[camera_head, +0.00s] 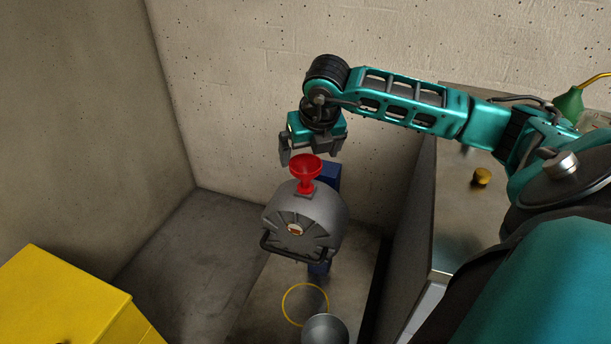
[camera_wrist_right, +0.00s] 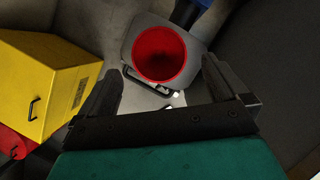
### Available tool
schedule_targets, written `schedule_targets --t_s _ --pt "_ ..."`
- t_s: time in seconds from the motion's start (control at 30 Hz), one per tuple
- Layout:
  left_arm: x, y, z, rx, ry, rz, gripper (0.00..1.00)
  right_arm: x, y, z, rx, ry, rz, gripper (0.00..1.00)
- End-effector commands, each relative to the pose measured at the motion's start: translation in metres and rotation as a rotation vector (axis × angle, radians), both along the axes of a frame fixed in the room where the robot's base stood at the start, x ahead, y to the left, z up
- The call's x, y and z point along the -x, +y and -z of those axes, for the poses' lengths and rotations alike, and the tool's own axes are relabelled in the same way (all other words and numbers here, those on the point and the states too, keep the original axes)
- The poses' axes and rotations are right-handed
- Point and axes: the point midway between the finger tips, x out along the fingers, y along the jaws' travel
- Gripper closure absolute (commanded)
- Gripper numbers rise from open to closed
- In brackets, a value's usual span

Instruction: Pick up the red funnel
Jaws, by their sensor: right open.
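The red funnel (camera_head: 305,168) stands upright on top of the grey rounded machine (camera_head: 318,215), wide mouth up. My right gripper (camera_head: 312,156) is open, just above and behind the funnel in the head view. In the right wrist view the funnel's round mouth (camera_wrist_right: 160,53) shows beyond my two spread fingers (camera_wrist_right: 165,88), and nothing is between them. The funnel's stem is hidden by its cone in that view. My left gripper is in neither view.
A yellow cabinet (camera_head: 65,295) stands at the lower left. A metal-topped bench (camera_head: 455,215) at the right bears a small brass-coloured knob (camera_head: 482,177) and a green can (camera_head: 569,104). A yellow ring (camera_head: 287,311) marks the floor in front of the machine.

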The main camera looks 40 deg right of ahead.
Motion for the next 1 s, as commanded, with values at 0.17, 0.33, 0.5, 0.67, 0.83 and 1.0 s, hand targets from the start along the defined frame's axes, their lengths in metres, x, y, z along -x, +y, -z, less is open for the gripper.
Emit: schedule_targets --t_s 0.17,0.33,0.5,0.67,0.83,1.0 --pt "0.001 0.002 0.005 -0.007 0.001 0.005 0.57 -0.008 -0.003 0.021 -0.002 -0.001 0.0 0.0" --pt "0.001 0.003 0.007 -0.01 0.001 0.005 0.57 -0.012 -0.005 0.034 -0.001 0.001 0.0 0.0" --pt "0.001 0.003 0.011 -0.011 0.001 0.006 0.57 -0.021 -0.008 0.059 -0.002 0.0 0.001 0.0" --pt "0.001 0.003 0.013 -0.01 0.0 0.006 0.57 -0.027 -0.01 0.072 -0.001 -0.002 -0.001 0.0" --pt "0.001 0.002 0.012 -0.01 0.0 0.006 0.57 -0.027 -0.011 0.073 0.0 -0.002 0.0 0.0" --pt "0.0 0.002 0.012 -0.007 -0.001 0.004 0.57 -0.027 -0.011 0.072 0.0 -0.001 0.0 0.1"
